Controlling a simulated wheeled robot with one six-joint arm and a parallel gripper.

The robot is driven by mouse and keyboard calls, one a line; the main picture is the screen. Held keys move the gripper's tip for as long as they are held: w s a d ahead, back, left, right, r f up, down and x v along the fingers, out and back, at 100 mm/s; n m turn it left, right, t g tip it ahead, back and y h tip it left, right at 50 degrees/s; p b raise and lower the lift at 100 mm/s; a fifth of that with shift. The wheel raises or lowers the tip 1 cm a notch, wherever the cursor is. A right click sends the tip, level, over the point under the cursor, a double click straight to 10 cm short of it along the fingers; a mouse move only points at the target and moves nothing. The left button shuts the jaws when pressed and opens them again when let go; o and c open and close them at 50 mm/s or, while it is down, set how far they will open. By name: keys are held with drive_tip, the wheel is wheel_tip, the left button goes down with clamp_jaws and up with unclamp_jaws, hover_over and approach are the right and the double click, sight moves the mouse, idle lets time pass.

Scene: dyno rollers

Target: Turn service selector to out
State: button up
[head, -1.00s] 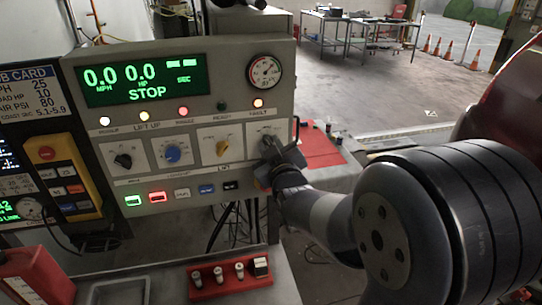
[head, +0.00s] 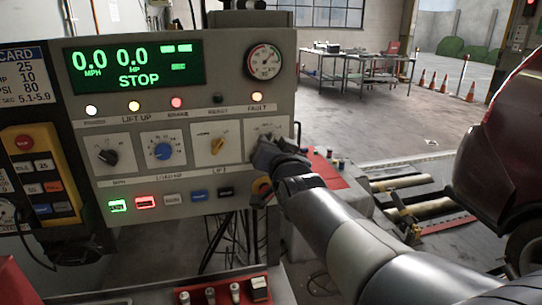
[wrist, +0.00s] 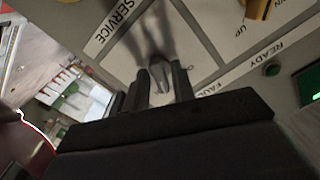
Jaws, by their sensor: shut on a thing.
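The service selector is a small grey knob (wrist: 160,76) on a white panel square labelled SERVICE (wrist: 116,22) in the wrist view. My gripper (wrist: 161,88) has one dark finger on each side of the knob and is shut on it. In the head view my gripper (head: 266,152) is at the lower right of the grey control panel (head: 232,112), below the lit FAULT lamp (head: 257,97). There it covers most of the selector, and I cannot read its setting. Its position labels are hidden or too small to read.
Left of my gripper are a yellow lift knob (head: 217,145), a blue knob (head: 163,151) and a black knob (head: 108,157), with push buttons below. The green display (head: 135,66) reads STOP. A red vehicle (head: 510,150) stands at the right; open floor lies behind.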

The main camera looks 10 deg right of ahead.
drive_tip(key=shift+f+m+b, duration=0.1)
drive_tip(key=shift+m+b, duration=0.5)
drive_tip(key=shift+m, duration=0.7)
drive_tip(key=o, duration=0.7)
drive_tip(key=shift+s, duration=5.4)
